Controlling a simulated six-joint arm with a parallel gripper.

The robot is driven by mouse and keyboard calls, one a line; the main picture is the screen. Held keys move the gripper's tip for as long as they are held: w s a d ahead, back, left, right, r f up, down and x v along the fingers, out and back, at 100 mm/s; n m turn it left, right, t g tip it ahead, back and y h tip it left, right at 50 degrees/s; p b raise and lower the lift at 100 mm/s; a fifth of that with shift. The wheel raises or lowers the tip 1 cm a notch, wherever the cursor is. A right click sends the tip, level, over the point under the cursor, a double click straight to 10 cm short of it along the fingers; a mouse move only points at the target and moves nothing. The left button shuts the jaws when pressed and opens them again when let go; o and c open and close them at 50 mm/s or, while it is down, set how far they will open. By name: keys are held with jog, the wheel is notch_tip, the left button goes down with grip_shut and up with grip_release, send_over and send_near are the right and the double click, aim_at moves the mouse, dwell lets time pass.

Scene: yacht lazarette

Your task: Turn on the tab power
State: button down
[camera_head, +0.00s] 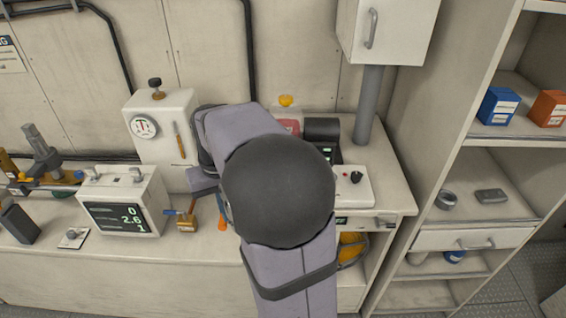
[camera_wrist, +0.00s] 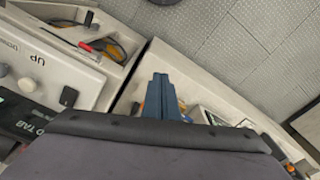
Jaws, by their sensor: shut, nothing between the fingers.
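A white control unit (camera_head: 352,184) stands on the right of the bench in the head view, with a black knob (camera_head: 356,177) and a small red spot on its top. In the wrist view a pale panel (camera_wrist: 60,62) at the left carries upside-down lettering that reads "UP" and "TAB". A pale round knob (camera_wrist: 27,85) and a black control (camera_wrist: 68,96) show on it. I cannot tell which control is the tab power. My gripper (camera_wrist: 162,80) shows blue fingers in the wrist view, shut and empty, to the right of the panel and apart from it. My arm hides it in the head view.
A white box with a numeric display (camera_head: 122,212) stands on the bench at left, with a small brass-coloured padlock-like item (camera_head: 187,222) beside it. A grey post (camera_head: 368,105) rises behind the control unit. Shelves (camera_head: 490,205) stand at right. An open compartment (camera_head: 352,250) sits below the bench.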

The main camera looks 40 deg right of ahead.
jog(key=d+r+m+p, duration=0.1)
jog(key=d+r+m, duration=0.1)
jog(key=d+r, duration=0.4)
jog(key=w+d+r+m+p, duration=0.1)
jog(key=d+r+m, duration=0.1)
jog(key=d+r, duration=0.5)
jog(key=d, duration=0.6)
jog(key=shift+d+m+h, duration=0.4)
jog(key=shift+w, duration=0.15)
jog(key=f+p, duration=0.1)
jog(key=f, duration=0.3)
jog(key=w+f+p, duration=0.1)
jog(key=f, duration=0.4)
jog(key=d+f+p, duration=0.1)
jog(key=f, duration=0.3)
jog(key=shift+w+d+f+p, duration=0.1)
jog(key=shift+w+f+p, duration=0.05)
jog(key=shift+f+p, duration=0.15)
jog(key=shift+f, duration=0.1)
jog(key=shift+w+d+f, duration=0.1)
jog(key=shift+d+f, duration=0.05)
jog(key=shift+f, duration=0.15)
